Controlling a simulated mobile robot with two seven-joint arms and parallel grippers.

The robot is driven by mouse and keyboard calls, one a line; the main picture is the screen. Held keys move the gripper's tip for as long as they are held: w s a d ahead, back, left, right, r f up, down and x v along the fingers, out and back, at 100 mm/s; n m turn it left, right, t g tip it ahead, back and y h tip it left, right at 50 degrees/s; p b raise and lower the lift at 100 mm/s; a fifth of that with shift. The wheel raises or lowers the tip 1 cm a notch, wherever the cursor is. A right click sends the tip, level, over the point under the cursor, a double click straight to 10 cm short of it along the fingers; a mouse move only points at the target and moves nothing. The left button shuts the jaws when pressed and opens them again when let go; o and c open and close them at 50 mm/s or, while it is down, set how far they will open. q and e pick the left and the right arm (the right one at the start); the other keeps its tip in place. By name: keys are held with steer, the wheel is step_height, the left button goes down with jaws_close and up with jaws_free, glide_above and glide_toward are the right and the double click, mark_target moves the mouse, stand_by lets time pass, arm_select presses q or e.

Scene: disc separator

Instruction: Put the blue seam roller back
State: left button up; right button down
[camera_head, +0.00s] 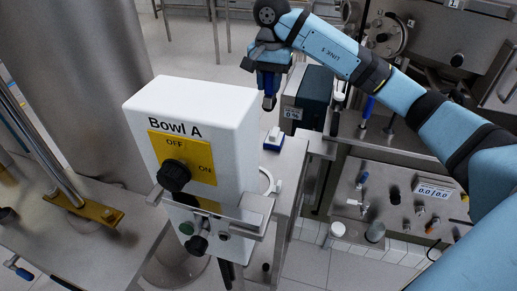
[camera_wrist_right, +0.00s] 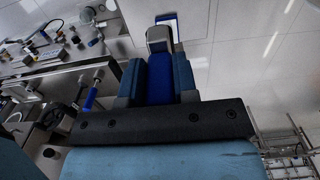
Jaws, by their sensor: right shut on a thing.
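My right gripper (camera_head: 268,80) is at the top middle of the head view, pointing down. It is shut on the blue seam roller, whose dark blue handle (camera_wrist_right: 160,84) lies between the two fingers in the right wrist view. The roller's grey head (camera_wrist_right: 158,38) sticks out past the fingertips. In the head view the roller (camera_head: 269,102) hangs above a small blue and white block (camera_head: 273,139) on a steel surface, with a gap between them. A white and blue rectangle shows behind the roller's head in the wrist view (camera_wrist_right: 170,20). My left gripper is out of view.
The white Bowl A control box (camera_head: 195,130) stands left of the right gripper. A dark box with a 0 % display (camera_head: 305,105) is close on the right. A steel panel with taps and a 0.0 / 0.0 display (camera_head: 433,191) is at the right.

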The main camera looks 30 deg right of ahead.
step_height(320, 180, down, 20)
steer(key=shift+s+r+p, duration=0.15)
steer(key=shift+r+p, duration=0.05)
steer(key=shift+p, duration=0.5)
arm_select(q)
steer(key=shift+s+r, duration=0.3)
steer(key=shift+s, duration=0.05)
arm_select(e)
steer(key=shift+f+b, duration=0.2)
steer(key=shift+b, duration=0.1)
steer(key=c, duration=0.9)
jaws_free()
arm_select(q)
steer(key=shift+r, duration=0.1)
arm_select(e)
steer(key=shift+r, duration=0.1)
